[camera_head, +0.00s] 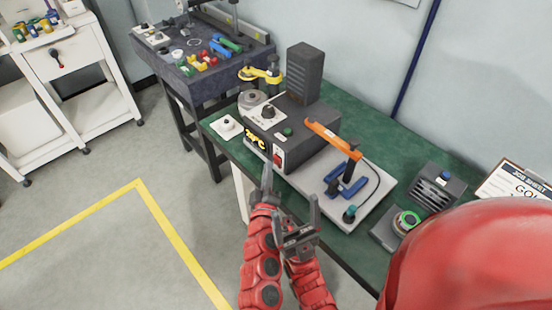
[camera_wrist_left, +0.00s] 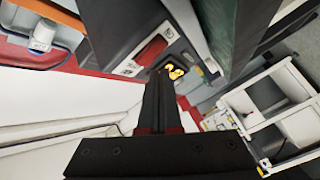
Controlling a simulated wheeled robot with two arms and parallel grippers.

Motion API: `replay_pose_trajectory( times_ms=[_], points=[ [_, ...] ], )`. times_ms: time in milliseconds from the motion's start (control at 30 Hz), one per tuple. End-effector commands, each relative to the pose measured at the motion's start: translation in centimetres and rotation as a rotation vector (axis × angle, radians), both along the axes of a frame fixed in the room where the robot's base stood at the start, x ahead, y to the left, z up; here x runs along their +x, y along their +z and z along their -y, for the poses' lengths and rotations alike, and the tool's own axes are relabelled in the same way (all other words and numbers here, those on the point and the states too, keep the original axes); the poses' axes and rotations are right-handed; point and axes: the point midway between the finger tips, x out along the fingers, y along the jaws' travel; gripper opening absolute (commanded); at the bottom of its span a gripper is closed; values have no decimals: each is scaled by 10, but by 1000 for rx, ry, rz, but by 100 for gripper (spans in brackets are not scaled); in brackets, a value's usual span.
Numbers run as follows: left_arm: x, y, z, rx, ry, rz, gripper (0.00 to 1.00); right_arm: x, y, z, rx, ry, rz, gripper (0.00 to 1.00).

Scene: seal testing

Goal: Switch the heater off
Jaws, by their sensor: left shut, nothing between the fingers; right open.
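The heater is a dark grey box (camera_head: 305,122) on the green bench, with a tall dark block behind it. My right gripper (camera_head: 298,218) is open and empty, lower and nearer.
An orange-handled clamp (camera_head: 334,136) with a blue base stands right of the heater on a pale plate (camera_head: 375,172). A white pad (camera_head: 227,127) lies left of it. A small device with a green ring (camera_head: 405,221) stands at right. Floor in front of the bench is clear.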

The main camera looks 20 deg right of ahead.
Motion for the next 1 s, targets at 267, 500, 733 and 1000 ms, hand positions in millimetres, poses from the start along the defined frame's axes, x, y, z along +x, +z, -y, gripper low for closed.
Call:
replay_pose_trajectory(
  times_ms=[267,500,733,1000],
  points=[
    [1,0,3,-1,-1,-1,0,0,1,0,0,0,0,85],
    [3,1,8,0,0,0,0,0,2,0,0,0,0,85],
    [3,1,8,0,0,0,0,0,2,0,0,0,0,85],
    [4,2,10,0,0,0,0,0,2,0,0,0,0,85]
  ],
)
